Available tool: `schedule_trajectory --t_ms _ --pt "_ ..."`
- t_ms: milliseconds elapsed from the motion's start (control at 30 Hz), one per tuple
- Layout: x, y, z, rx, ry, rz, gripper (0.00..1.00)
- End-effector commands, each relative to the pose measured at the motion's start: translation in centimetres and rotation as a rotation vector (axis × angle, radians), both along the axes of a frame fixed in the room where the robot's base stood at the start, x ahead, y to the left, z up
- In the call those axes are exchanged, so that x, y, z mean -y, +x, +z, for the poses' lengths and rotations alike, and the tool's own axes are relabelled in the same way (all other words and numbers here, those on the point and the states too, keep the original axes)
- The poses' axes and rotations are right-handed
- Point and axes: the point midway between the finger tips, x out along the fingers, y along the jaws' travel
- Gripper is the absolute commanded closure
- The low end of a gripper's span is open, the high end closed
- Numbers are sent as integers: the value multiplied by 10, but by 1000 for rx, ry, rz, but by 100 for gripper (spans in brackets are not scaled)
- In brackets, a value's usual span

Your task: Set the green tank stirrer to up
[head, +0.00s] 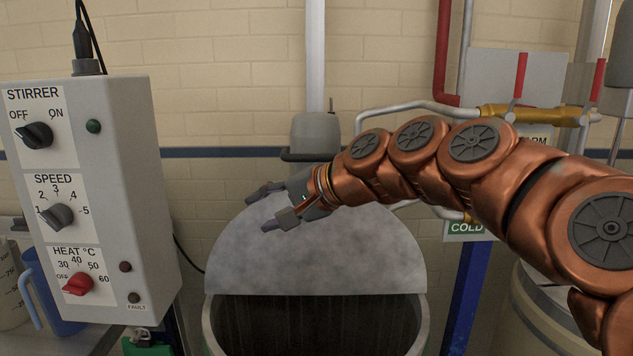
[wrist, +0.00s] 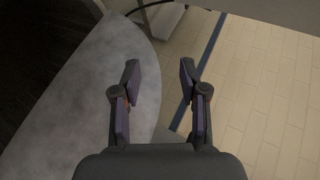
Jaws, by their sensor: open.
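A grey stirrer motor (head: 316,132) with a dark collar stands on a pale post behind a metal tank (head: 212,318). Its shaft is not visible, and I cannot tell its height setting. A half-round grey lid (head: 330,255) covers the tank's back half; the front half is open and dark. My gripper (head: 259,211) is open and empty, over the lid's left side, in front of and left of the motor. In the wrist view my gripper (wrist: 159,80) has its fingers spread, with the lid (wrist: 80,90) to the left.
A grey control box (head: 120,200) with stirrer, speed and heat knobs stands at left. At right are a cold-water valve sign (head: 466,228), brass pipework (head: 530,114), red levers (head: 521,75) and another tank (head: 525,310). Another grey motor (head: 618,75) hangs at the right edge.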

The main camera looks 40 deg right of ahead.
Motion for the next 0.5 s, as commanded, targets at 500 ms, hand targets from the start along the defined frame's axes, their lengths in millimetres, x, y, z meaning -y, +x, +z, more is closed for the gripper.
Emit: schedule_trajectory --t_ms 500 --pt "160 -12 64 271 341 -366 57"
